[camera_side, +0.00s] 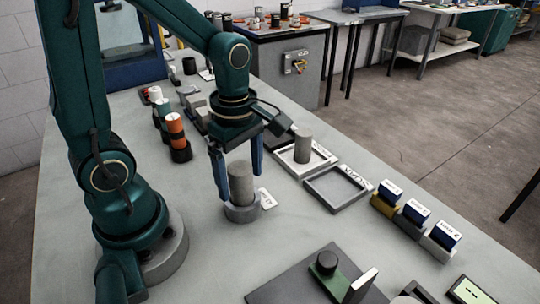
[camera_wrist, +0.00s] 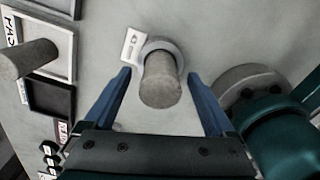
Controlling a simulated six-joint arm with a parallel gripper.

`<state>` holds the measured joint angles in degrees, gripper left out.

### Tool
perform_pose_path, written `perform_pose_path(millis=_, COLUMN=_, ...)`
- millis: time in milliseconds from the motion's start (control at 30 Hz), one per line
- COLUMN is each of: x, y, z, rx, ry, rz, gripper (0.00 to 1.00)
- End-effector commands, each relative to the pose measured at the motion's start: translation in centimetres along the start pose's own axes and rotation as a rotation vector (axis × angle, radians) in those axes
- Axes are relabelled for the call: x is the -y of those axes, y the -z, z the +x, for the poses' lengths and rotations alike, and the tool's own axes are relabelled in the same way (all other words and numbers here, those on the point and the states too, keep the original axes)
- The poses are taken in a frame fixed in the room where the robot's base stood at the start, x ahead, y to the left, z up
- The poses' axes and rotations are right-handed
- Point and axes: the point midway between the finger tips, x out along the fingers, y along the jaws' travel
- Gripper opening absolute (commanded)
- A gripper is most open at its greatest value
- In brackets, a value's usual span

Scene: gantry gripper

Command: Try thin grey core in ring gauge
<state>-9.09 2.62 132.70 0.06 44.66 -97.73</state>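A grey core (camera_side: 241,184) stands about upright in the grey ring gauge (camera_side: 240,214), its lower end inside the ring. How deep it sits is hidden. In the wrist view, the core (camera_wrist: 160,82) rises from the ring (camera_wrist: 176,47). My gripper (camera_side: 240,186) has its blue fingers on either side of the core. The wrist view shows a gap between each finger and the core, so my gripper (camera_wrist: 159,76) is open. A second grey core (camera_side: 303,146) stands in a white-framed tray (camera_side: 290,166); it also shows in the wrist view (camera_wrist: 30,60).
A white label (camera_side: 267,198) lies beside the ring. An empty grey-framed tray (camera_side: 331,204) is to the right. Blue-topped blocks (camera_side: 416,215) stand farther right. An orange-and-black cylinder (camera_side: 176,134) stands behind on the left. A dark plate with a green fixture (camera_side: 330,278) is in front.

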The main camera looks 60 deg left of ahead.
Motion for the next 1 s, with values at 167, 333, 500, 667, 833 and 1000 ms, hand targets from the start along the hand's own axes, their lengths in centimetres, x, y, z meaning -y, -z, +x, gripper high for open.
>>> perform_pose_path(millis=167, x=0.0, y=0.0, z=-0.2, rx=0.0, ry=-0.001, rz=0.0, gripper=0.9)
perform_pose_path(millis=333, x=-0.2, y=0.0, z=-1.9, rx=0.001, ry=-0.007, rz=0.0, gripper=0.9)
perform_pose_path(millis=500, x=-0.1, y=0.0, z=-4.0, rx=0.001, ry=-0.006, rz=0.0, gripper=0.9)
perform_pose_path(millis=667, x=0.0, y=0.0, z=-5.0, rx=0.0, ry=-0.002, rz=0.0, gripper=0.9)
perform_pose_path(millis=833, x=0.0, y=0.0, z=-5.2, rx=0.0, ry=0.0, rz=0.0, gripper=0.9)
perform_pose_path(millis=1000, x=0.0, y=0.0, z=-5.1, rx=0.0, ry=0.0, rz=0.0, gripper=0.9)
